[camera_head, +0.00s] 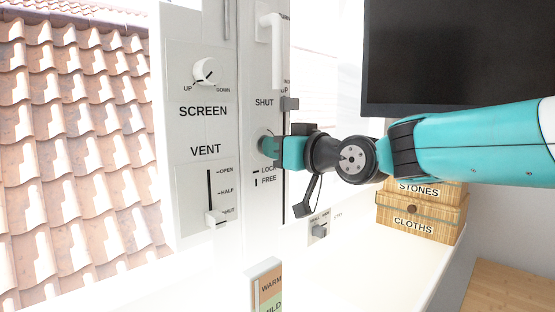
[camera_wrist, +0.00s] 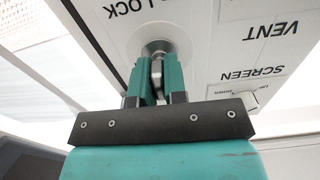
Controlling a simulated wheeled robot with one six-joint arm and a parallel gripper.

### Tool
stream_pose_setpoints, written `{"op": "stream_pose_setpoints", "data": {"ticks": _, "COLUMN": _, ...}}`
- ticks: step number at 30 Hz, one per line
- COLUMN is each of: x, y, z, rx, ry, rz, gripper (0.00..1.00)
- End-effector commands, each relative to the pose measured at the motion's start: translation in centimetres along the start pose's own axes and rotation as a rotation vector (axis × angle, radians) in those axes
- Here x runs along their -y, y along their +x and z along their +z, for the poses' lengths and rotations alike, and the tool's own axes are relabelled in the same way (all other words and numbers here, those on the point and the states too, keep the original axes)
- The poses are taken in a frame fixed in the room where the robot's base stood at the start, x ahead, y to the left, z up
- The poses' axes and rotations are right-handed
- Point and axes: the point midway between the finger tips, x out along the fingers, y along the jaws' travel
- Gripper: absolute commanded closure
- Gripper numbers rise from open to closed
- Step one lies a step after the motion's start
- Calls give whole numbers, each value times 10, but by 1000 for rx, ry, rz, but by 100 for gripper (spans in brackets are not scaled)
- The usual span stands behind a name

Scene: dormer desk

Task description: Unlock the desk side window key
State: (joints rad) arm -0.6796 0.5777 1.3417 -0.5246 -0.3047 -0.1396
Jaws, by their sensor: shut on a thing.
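The window key is a small metal piece (camera_wrist: 157,72) set in a round silver lock (camera_wrist: 160,46) on the white window frame. My gripper (camera_wrist: 158,78) is shut on the key, with one teal finger on each side of it. In the head view my gripper (camera_head: 278,150) reaches in from the right and covers most of the lock (camera_head: 265,141). The words LOCK and FREE with short marks (camera_head: 264,176) stand just below it. The key itself is hidden there, so I cannot tell its angle against the marks.
Left of the lock is a panel with a SCREEN knob (camera_head: 205,72) and a VENT slider (camera_head: 216,218) low at SHUT. A white window handle (camera_head: 277,48) hangs above. A dark monitor (camera_head: 450,50) and wooden drawers (camera_head: 420,215) stand right. A small switch (camera_head: 319,231) sits below my arm.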

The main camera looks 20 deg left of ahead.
Motion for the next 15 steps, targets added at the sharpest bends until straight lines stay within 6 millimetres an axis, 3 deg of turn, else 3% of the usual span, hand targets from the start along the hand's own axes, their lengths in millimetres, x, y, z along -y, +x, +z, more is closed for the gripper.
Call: {"op": "stream_pose_setpoints", "data": {"ticks": 15, "x": 1, "y": 0, "z": 0, "rx": 0, "ry": -49, "rz": -1, "gripper": 100}}
